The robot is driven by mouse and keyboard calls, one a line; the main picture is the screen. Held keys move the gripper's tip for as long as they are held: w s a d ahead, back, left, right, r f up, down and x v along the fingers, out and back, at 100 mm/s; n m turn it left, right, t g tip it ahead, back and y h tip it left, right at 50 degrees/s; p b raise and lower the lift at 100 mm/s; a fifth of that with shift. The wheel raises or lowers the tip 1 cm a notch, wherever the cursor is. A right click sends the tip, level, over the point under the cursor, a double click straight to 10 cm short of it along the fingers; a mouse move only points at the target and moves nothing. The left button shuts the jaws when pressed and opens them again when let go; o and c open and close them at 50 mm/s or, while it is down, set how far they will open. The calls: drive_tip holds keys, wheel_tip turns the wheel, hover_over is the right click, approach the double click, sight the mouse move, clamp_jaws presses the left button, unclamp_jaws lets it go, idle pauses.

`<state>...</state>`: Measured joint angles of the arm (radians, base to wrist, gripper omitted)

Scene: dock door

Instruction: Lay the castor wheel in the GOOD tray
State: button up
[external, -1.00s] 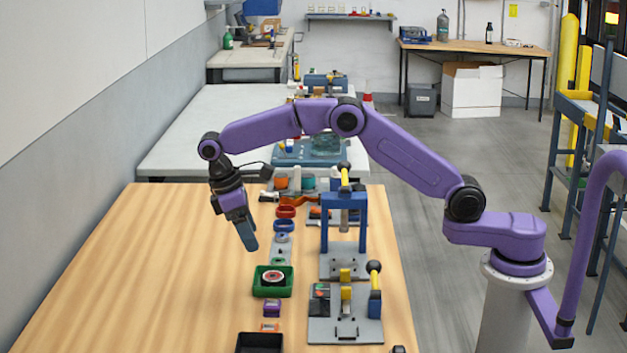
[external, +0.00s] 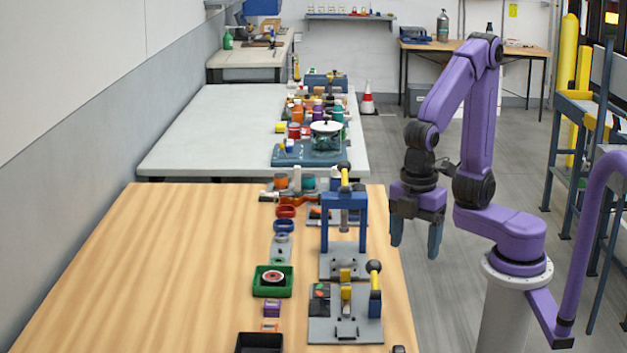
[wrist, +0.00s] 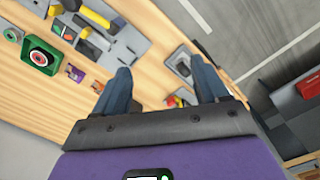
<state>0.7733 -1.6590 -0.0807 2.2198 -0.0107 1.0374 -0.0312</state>
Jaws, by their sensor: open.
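A round wheel (external: 273,278) with a pale ring and red centre, which looks like the castor wheel, lies flat inside a green tray (external: 289,286) on the wooden table. No lettering on the tray is legible. In the wrist view the wheel (wrist: 39,57) and green tray (wrist: 28,45) show at upper left. My gripper (external: 416,245) is open and empty, pointing down beyond the table's right edge, well to the right of the tray. Its two fingers (wrist: 160,78) show apart in the wrist view.
A black tray (external: 240,350) stands at the near edge. A purple block (external: 272,306) sits in front of the green tray. A grey fixture with yellow handle (external: 345,332) and a blue press frame (external: 325,222) stand to the right. The table's left side is clear.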

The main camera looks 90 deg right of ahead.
drive_tip(key=s+d+f+n, duration=0.2)
drive_tip(key=s+d, duration=0.1)
drive_tip(key=s, duration=0.5)
drive_tip(key=shift+s+d+y, duration=0.2)
drive_tip(key=shift+d+y, duration=0.1)
drive_tip(key=shift+y, duration=0.1)
idle(0.6)
